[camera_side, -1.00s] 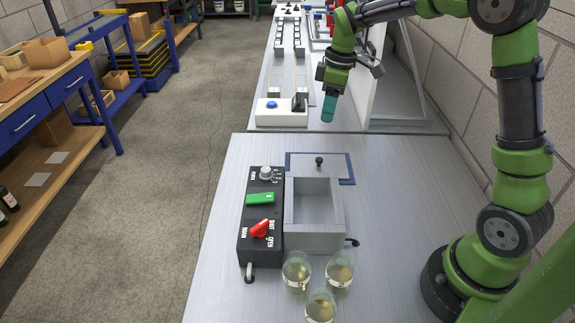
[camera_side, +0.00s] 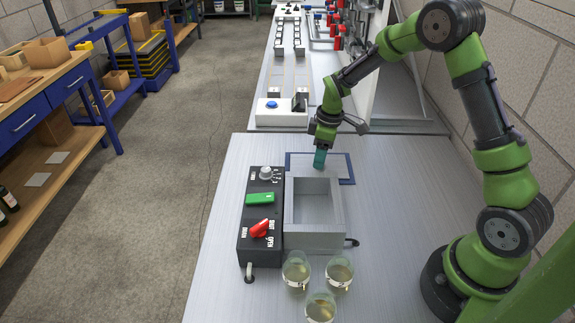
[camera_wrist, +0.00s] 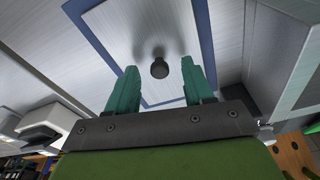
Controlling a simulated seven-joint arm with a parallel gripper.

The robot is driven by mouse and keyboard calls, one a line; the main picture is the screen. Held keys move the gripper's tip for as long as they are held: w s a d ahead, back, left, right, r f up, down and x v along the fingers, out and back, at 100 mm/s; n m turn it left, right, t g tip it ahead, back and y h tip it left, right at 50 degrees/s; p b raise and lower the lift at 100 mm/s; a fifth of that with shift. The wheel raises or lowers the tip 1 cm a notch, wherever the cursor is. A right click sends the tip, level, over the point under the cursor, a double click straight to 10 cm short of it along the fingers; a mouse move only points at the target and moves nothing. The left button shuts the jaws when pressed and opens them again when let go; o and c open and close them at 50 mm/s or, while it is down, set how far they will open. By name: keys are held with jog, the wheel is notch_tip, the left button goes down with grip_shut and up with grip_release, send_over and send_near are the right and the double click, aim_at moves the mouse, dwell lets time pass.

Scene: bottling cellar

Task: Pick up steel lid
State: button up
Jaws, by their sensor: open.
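The steel lid (camera_side: 336,163) lies flat on the bench inside a dark blue outline, behind the open steel box (camera_side: 314,232). In the wrist view the lid (camera_wrist: 140,30) shows its dark round knob (camera_wrist: 159,69) ahead of and between my two teal fingers. My gripper (camera_side: 319,160) points down over the lid and hides the knob in the side view. The fingers, also seen in the wrist view (camera_wrist: 160,84), are apart with nothing held between them. I cannot tell the exact height of the fingertips over the lid.
A black control box (camera_side: 262,215) with a green button and a red switch stands left of the steel box. Several glass vessels (camera_side: 296,271) stand in front. A white unit (camera_side: 281,112) is on the bench beyond. The bench right of the box is clear.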

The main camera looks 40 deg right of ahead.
jog(key=shift+f, duration=0.4)
jog(key=shift+c, duration=0.3)
grip_shut()
jog(key=shift+w, duration=0.1)
jog(key=shift+r, duration=0.1)
